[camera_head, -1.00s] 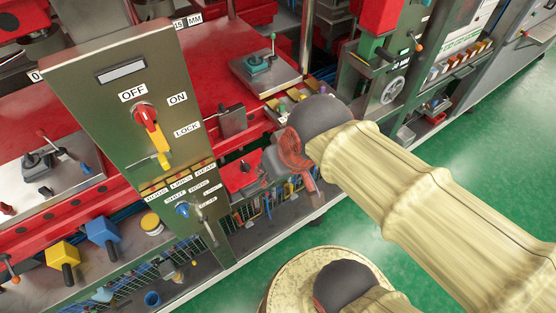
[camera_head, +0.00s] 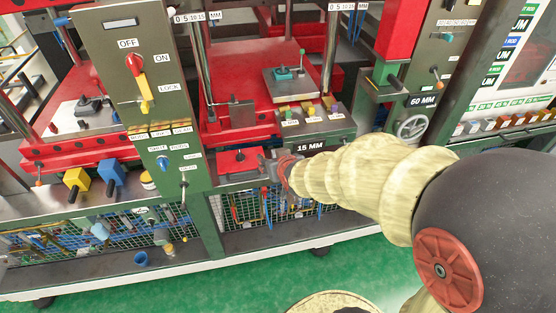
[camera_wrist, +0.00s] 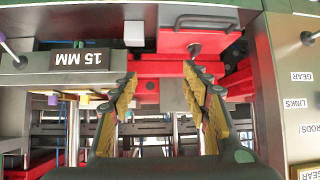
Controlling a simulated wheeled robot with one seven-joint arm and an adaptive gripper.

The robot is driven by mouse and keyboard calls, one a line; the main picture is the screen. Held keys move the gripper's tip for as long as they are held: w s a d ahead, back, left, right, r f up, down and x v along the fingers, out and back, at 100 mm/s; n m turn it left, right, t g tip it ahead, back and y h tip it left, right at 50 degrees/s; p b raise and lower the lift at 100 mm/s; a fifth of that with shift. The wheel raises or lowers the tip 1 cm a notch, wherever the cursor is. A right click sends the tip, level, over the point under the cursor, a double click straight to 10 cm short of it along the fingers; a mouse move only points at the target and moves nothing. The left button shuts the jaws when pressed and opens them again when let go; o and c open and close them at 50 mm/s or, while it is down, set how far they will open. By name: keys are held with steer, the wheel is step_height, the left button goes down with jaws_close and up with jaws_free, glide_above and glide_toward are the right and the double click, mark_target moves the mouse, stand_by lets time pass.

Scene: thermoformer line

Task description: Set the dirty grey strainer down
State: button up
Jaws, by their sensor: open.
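My gripper (camera_wrist: 160,80) is open, its two dark fingers with worn yellow pads apart and nothing between them in the wrist view. In the head view the gripper (camera_head: 272,170) is small and partly hidden behind my own arm, in front of the red machine beside the 15 MM label. I cannot make out a dirty grey strainer in either current view.
The wrist view is upside down and shows a 15 MM plate (camera_wrist: 75,60) left and a red block with a black handle (camera_wrist: 205,22). The head view shows a switch panel (camera_head: 130,85), blue block (camera_head: 111,175), yellow block (camera_head: 77,180) and clear green floor (camera_head: 200,285).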

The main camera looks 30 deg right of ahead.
steer(key=w+d+f, duration=0.2)
steer(key=w+f, duration=0.1)
steer(key=f, duration=0.1)
steer(key=w+d+f+t+h+b, duration=0.1)
steer(key=w+d+f, duration=0.1)
steer(key=d+f, duration=0.1)
steer(key=w+d+f+m+t+b, duration=0.1)
steer(key=w+d+f, duration=0.1)
steer(key=f, duration=0.3)
steer(key=shift+w+d+f+h, duration=0.1)
steer(key=shift+w+d+h, duration=0.25)
steer(key=shift+w, duration=0.45)
steer(key=shift+t, duration=0.3)
steer(key=b+x, duration=0.1)
steer(key=x, duration=0.1)
steer(key=b+x, duration=0.1)
steer(key=x, duration=0.2)
steer(key=shift+w+d, duration=0.1)
steer(key=shift+w, duration=0.3)
steer(key=shift+c, duration=1.4)
steer(key=c, duration=0.7)
steer(key=shift+c, duration=0.2)
steer(key=shift+r, duration=0.3)
